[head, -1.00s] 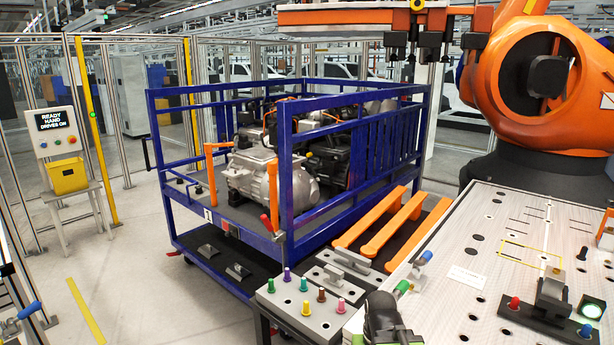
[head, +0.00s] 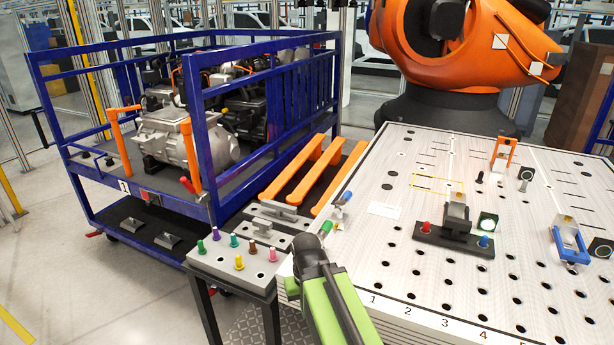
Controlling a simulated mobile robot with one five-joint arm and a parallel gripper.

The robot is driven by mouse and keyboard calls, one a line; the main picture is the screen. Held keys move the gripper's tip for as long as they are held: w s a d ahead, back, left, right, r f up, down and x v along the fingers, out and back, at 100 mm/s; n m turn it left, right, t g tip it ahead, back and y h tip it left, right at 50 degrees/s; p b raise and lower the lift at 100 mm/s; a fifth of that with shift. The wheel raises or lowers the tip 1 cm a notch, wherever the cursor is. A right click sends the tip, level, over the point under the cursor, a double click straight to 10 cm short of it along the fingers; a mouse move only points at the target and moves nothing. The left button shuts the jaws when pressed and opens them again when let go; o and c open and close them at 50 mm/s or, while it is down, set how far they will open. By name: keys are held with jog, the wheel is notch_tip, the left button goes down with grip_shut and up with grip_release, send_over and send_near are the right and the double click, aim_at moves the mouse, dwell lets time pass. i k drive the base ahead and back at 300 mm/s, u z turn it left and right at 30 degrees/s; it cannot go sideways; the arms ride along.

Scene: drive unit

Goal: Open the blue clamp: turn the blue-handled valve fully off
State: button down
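A blue clamp (head: 570,243) stands on the perforated grey table (head: 400,250) near its right side. Two handles show by the table's left edge, a blue one (head: 344,197) and a green one (head: 326,228); the blue one looks like a valve handle, but its setting is too small to tell. My gripper (head: 312,250) is the dark end of my green arm, close to the green handle and nearer me than the blue one. Its fingertips are not clear, so I cannot tell if it touches or holds anything.
A black fixture (head: 455,238) with a red and a blue knob sits mid-table; an orange clamp (head: 502,153) stands behind. A small peg stand (head: 225,262) is left of my arm. A blue cart (head: 130,195) carries machinery. A large orange robot (head: 465,55) stands behind.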

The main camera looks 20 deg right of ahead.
aim_at(340, 206)
jog(key=u, duration=0.3)
jog(key=i, duration=1.05)
jog(key=u, duration=0.3)
